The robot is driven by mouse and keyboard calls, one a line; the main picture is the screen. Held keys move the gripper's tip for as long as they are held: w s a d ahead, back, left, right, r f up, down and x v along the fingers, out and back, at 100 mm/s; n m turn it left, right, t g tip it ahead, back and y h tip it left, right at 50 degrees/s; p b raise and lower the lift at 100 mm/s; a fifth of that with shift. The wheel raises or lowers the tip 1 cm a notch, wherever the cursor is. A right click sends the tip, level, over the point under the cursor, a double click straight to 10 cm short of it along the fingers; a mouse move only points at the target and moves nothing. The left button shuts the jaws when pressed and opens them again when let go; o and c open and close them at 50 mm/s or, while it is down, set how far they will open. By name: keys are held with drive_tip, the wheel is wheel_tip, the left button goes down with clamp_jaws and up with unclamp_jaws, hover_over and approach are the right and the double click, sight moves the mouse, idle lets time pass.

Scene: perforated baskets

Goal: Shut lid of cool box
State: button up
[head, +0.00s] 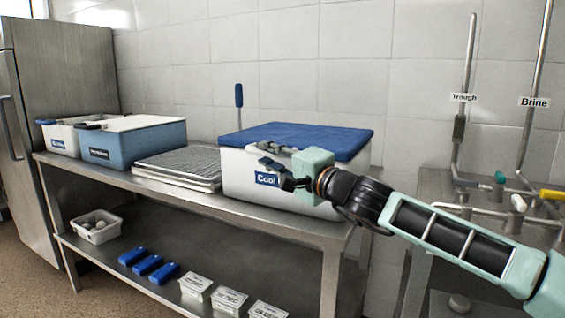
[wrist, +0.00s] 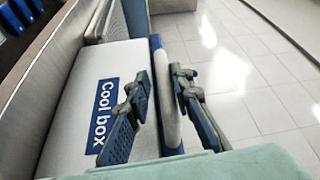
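The white cool box (head: 232,175) stands on the steel table. Its blue lid (head: 300,138) lies flat over the top; I cannot tell whether it is fully seated. My gripper (head: 268,156) is at the box's upper front, over part of the label, with its fingers near the lid's front edge. In the wrist view, the box's front (wrist: 75,110) shows the "Cool box" label. There my gripper (wrist: 163,95) is open, one finger in front of the box and the other beyond the lid edge (wrist: 155,50). A pale rounded bar shows between the fingers; contact is unclear.
Stacked metal trays (head: 180,165) lie left of the box, then a blue bin (head: 150,145) and a white bin (head: 62,137). An upright blue handle (head: 239,95) rises behind the box. Pipes labelled Trough and Brine stand right. The lower shelf holds blue objects and small containers.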

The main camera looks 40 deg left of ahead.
drive_tip(key=s+d, duration=0.1)
drive_tip(key=d, duration=1)
drive_tip(key=shift+d+f, duration=0.25)
drive_tip(key=shift+f, duration=0.2)
